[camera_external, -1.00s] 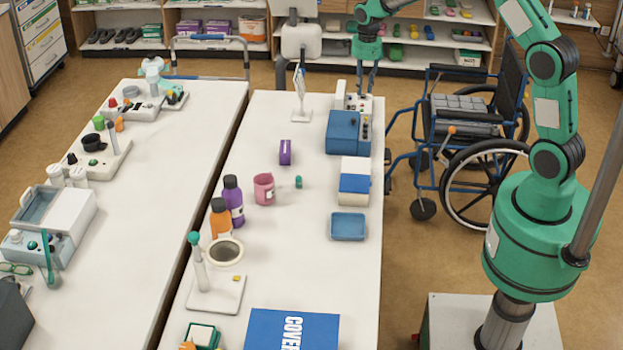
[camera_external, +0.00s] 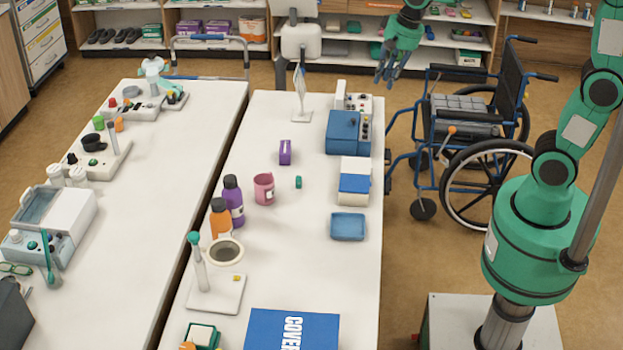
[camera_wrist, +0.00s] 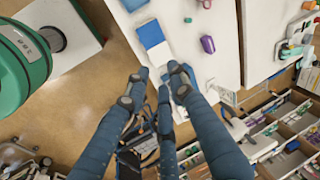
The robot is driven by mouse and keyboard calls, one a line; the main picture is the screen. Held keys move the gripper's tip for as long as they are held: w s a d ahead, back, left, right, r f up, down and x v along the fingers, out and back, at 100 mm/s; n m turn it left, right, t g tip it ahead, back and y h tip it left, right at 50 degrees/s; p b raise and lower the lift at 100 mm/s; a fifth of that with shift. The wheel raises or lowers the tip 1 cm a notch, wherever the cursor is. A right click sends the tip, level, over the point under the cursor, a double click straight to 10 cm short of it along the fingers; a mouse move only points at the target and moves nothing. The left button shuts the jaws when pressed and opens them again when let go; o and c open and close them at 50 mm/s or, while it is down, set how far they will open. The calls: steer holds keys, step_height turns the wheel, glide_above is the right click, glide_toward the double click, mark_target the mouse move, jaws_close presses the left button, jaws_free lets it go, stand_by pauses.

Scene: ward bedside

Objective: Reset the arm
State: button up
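My gripper (camera_external: 386,78) hangs in the air beyond the table's right edge, between the blue device and the wheelchair. In the external view it appears in front of the back shelves. Its fingers point down, stand apart and hold nothing. In the wrist view my gripper (camera_wrist: 160,82) also shows spread, empty fingers, with the floor and wheelchair below. The fingers partly hide the wheelchair there. The upper part of my arm runs out of the top of the external view.
The right table (camera_external: 299,222) bears a blue device (camera_external: 342,133), a white-and-blue box (camera_external: 354,184), a blue tray (camera_external: 348,228), a pink mug (camera_external: 264,188) and purple (camera_external: 233,200) and orange bottles (camera_external: 220,218). A wheelchair (camera_external: 466,130) stands right of it. Open floor lies between table and base.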

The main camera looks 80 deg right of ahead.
steer(key=s+a+n+t+y+b, duration=0.1)
steer(key=s+a+n+t, duration=0.1)
steer(key=s+a+n, duration=1.2)
steer(key=s+a, duration=0.3)
steer(key=s, duration=0.2)
steer(key=shift+s+a+r+t, duration=0.2)
steer(key=shift+s+a+t, duration=0.1)
steer(key=shift+s, duration=0.1)
